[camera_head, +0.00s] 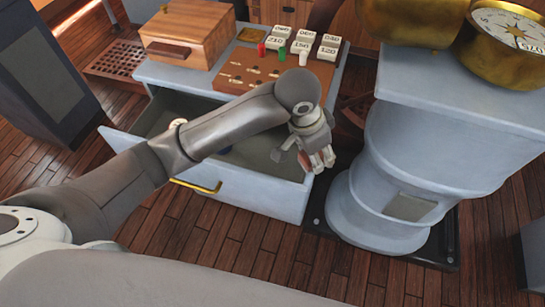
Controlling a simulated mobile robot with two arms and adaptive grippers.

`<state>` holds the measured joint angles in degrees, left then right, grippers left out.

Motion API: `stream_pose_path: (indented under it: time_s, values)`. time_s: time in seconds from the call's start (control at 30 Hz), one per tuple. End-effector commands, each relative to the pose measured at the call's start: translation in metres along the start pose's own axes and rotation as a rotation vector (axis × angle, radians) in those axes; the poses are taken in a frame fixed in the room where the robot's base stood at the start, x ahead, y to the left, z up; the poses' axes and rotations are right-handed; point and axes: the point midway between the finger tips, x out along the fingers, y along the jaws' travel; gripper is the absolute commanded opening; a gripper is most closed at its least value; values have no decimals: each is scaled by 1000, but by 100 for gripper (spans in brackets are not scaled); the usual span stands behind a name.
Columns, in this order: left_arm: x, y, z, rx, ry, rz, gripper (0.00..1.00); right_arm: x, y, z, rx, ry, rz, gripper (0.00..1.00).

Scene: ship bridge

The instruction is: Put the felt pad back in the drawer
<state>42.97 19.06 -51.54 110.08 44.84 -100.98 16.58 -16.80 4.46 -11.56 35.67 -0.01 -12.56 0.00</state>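The drawer (232,185) of the light blue-grey cabinet is pulled open, with a brass handle on its front. My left arm crosses over it and hides much of the inside. My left gripper (318,160) hangs by the drawer's right front corner, pointing down. My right gripper is not in view.
A wooden box (187,32) and a wooden board (262,76) with pegs and numbered white blocks (302,49) stand on the cabinet top. A blue-grey pedestal (400,175) with brass instruments stands close right of the drawer. A small white-and-orange item (178,122) shows inside the drawer.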

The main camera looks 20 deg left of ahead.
Motion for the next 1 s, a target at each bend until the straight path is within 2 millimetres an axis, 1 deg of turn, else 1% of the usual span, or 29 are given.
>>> stream_pose_path:
  time_s: [0.03,0.1,0.17,0.23,0.37,0.6,0.7,0.8,1.0]
  values:
    - [8,0,3,0,0,0,22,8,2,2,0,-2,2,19]
    - [13,0,4,0,0,0,22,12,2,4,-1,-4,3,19]
    - [14,-2,6,-1,-1,-1,22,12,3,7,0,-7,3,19]
    - [17,-9,10,-3,-2,-2,22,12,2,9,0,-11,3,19]
    - [23,-34,26,-7,-5,-3,22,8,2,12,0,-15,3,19]
    - [40,-86,61,-6,-5,-3,22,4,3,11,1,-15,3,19]
    - [59,-98,74,-5,-4,-1,22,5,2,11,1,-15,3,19]
    - [71,-109,82,-3,-2,0,22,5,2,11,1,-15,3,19]
    - [82,-119,90,-2,0,-1,22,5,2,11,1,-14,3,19]
